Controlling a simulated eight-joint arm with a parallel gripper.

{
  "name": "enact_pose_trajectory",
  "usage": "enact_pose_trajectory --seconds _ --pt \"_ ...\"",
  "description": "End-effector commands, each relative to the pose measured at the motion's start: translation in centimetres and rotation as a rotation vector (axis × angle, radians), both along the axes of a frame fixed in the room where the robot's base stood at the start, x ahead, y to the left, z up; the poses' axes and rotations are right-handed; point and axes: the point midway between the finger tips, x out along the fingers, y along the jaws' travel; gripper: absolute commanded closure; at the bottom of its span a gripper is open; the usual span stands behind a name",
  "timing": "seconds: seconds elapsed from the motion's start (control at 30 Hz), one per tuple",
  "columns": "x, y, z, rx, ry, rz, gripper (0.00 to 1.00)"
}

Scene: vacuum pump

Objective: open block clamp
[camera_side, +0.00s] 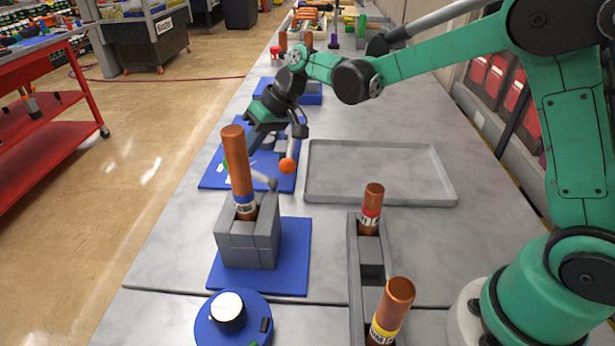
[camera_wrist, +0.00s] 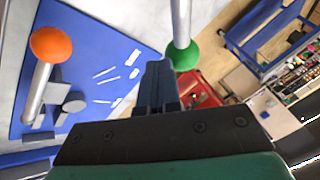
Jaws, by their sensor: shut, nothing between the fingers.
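The grey block clamp (camera_side: 248,245) stands on a blue plate, with a copper cylinder (camera_side: 239,172) upright in its top. A metal lever (camera_side: 263,179) rises behind the block toward a green ball, mostly hidden behind the cylinder. The green ball (camera_wrist: 183,55) shows clearly at the lever's end in the wrist view. My gripper (camera_side: 252,147) is behind the cylinder, angled down, with its tips partly hidden. In the wrist view its fingers (camera_wrist: 156,88) are shut and empty, close beside the green ball. I cannot tell whether they touch it.
Behind the block, another blue plate (camera_side: 212,180) carries a fixture with an orange ball lever (camera_side: 287,165); the orange ball (camera_wrist: 53,43) also shows in the wrist view. An empty grey tray (camera_side: 450,190) lies to the right. A grey rack (camera_side: 355,275) holds two copper cylinders.

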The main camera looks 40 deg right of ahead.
Motion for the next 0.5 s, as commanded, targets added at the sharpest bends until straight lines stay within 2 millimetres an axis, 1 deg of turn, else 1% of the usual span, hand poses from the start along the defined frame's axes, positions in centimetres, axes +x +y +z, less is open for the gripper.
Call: enact_pose_trajectory --seconds 0.3,0.5 --pt "0.2 2.4 0.0 0.000 0.000 0.283 1.00" --pt "-0.1 3.5 0.0 0.000 0.000 0.420 1.00"
